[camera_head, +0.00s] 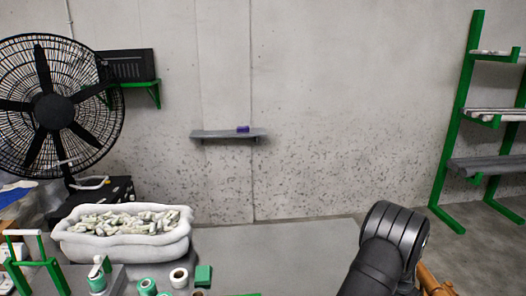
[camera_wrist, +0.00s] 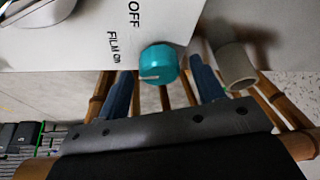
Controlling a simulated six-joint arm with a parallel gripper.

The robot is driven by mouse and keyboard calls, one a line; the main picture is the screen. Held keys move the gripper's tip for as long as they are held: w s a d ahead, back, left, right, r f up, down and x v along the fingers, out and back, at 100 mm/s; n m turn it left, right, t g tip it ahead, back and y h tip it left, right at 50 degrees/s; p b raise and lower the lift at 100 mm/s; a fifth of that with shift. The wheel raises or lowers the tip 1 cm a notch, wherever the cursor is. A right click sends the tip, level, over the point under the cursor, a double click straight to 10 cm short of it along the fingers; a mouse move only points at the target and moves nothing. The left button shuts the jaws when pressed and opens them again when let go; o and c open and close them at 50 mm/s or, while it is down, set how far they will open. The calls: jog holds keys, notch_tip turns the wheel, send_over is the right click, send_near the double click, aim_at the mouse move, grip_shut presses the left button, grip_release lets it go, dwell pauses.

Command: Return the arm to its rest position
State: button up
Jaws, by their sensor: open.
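In the wrist view, my gripper (camera_wrist: 163,70) has two blue fingers spread wide apart with nothing held between them. A teal knob (camera_wrist: 157,63) on a white panel (camera_wrist: 80,45) shows in the gap between the fingertips. I cannot tell how far it is from them. In the head view, my black arm (camera_head: 388,250) rises at the lower right, and my gripper is out of that picture. A small dark blue-purple item (camera_head: 243,129) lies on the grey wall shelf (camera_head: 215,134). It may be the cable, but it is too small to tell.
The panel carries "OFF" and "FILM ON" lettering, and a beige cylinder (camera_wrist: 236,66) is beside the right finger. A white basin (camera_head: 120,245), a black fan (camera_head: 55,110) and rolls (camera_head: 179,277) stand at left. A green rack (camera_head: 460,110) stands right. The grey surface (camera_head: 280,250) is clear.

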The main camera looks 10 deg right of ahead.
jog(key=shift+n+t, duration=0.3)
jog(key=shift+n, duration=0.4)
jog(key=shift+n, duration=0.4)
jog(key=s+a+r+n+t, duration=0.1)
jog(key=a+r, duration=0.7)
jog(key=r, duration=0.3)
jog(key=s+a+r+n, duration=0.1)
jog(key=a+r, duration=0.7)
jog(key=r, duration=0.3)
jog(key=s+a+r+n+y, duration=0.1)
jog(key=s+a+r, duration=0.3)
jog(key=a, duration=0.3)
jog(key=s+a+r+n, duration=0.1)
jog(key=s+a+r, duration=0.35)
jog(key=a, duration=0.25)
jog(key=s+a+f+n+t+y, duration=0.1)
jog(key=s+a+f+n, duration=0.1)
jog(key=s+a, duration=1.4)
jog(key=shift+s+a+f+n+t, duration=0.4)
jog(key=shift+a+f, duration=0.3)
jog(key=shift+f, duration=0.15)
